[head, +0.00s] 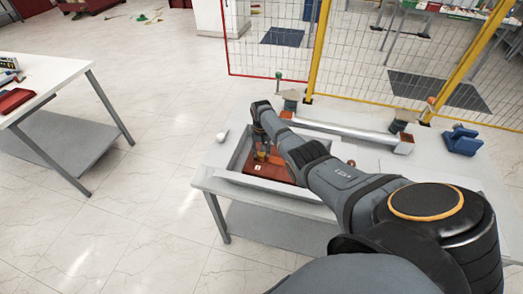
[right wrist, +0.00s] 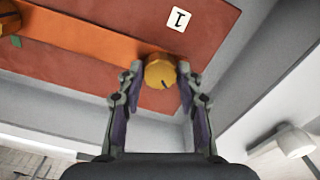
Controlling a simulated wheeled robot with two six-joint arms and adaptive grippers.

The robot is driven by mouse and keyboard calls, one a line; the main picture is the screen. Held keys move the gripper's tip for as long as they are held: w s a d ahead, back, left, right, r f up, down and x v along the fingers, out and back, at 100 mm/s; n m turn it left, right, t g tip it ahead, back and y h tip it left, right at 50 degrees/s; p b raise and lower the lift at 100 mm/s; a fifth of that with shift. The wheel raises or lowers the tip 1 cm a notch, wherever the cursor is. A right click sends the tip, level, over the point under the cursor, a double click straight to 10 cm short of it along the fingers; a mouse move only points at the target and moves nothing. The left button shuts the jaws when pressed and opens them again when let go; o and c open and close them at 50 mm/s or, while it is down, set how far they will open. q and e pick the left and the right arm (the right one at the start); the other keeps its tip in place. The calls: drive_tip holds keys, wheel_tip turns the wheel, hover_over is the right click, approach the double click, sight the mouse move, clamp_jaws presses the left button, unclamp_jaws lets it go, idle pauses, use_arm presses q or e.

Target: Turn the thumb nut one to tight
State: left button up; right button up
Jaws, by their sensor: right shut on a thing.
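The thumb nut one is a round orange-yellow knob (right wrist: 160,72) with a dark line on its face, beside a white label marked 1 (right wrist: 177,18) in the right wrist view. My right gripper (right wrist: 158,80) has a finger on each side of it and is shut on it. In the head view the right gripper (head: 262,152) points down over the red-brown board (head: 272,172), and the nut is small there. A label (head: 257,191) shows on the board. My left gripper is not in view. Thread and underside of the nut are hidden.
The board lies in a grey tray (head: 235,160) on a white table (head: 212,183). A white object (right wrist: 293,141) is beside the tray. A blue object (head: 461,139) and a long bar (head: 345,132) are on the table. Yellow-posted fencing (head: 318,50) stands behind.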

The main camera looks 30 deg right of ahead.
sight(261, 153)
drive_tip(key=m, duration=0.4)
drive_tip(key=shift+r+m+p, duration=0.1)
drive_tip(key=shift+m+p, duration=0.2)
drive_tip(key=shift+p, duration=0.05)
drive_tip(key=shift+m, duration=1.9)
drive_tip(key=shift+w, duration=0.1)
drive_tip(key=o, duration=1.2)
wheel_tip(261, 153, up, 12)
drive_tip(key=shift+f, duration=0.1)
